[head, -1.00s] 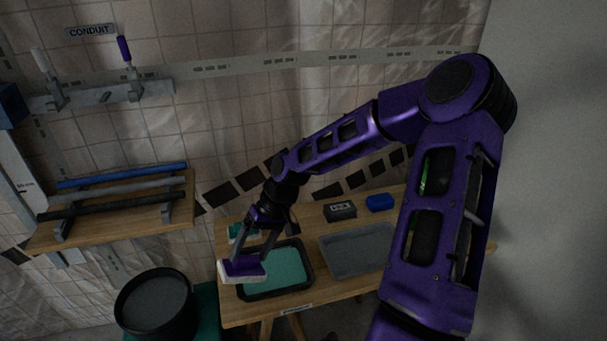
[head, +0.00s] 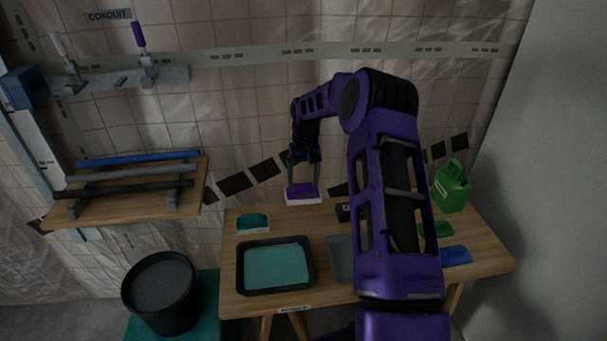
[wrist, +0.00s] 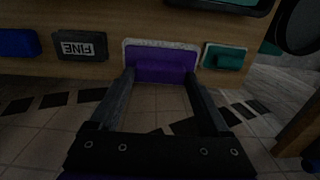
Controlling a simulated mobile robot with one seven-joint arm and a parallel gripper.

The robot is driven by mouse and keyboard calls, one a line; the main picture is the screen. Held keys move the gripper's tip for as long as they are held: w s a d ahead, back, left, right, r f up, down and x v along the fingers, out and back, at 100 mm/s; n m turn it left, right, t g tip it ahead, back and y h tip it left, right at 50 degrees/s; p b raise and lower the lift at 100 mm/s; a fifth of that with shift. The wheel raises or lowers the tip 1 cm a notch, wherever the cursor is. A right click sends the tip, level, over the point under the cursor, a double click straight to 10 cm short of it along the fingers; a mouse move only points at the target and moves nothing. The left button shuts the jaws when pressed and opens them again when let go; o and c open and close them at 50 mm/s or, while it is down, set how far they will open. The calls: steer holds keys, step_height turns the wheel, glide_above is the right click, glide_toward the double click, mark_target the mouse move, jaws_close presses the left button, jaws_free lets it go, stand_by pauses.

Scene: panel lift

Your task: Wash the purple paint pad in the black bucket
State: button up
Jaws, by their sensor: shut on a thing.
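The purple paint pad (head: 303,193) has a purple back and a pale white face. My gripper (head: 303,184) is shut on it at the back edge of the wooden table, left of the middle. I cannot tell whether the pad touches the table. In the wrist view the pad (wrist: 160,64) sits between my two fingers. The black bucket (head: 160,286) stands at the lower left, apart from the table, with grey contents. It is well to the left of my gripper. A dark round rim, likely the bucket (wrist: 300,27), shows in the wrist view's upper right corner.
On the table (head: 228,275) are a black tray of teal paint (head: 276,266), a teal pad (head: 253,222), a grey tray (head: 341,258), a black "FINE" block (wrist: 80,46), green and blue blocks and a green jug (head: 451,187). A pipe shelf (head: 130,205) is above the bucket.

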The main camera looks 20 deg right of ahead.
mark_target(303, 192)
steer(key=shift+w+d+r, duration=0.25)
steer(key=shift+w+r, duration=0.05)
steer(key=shift+w, duration=0.4)
steer(key=shift+f+b, duration=0.85)
steer(key=shift+f, duration=2.6)
steer(key=shift+a+r, duration=0.1)
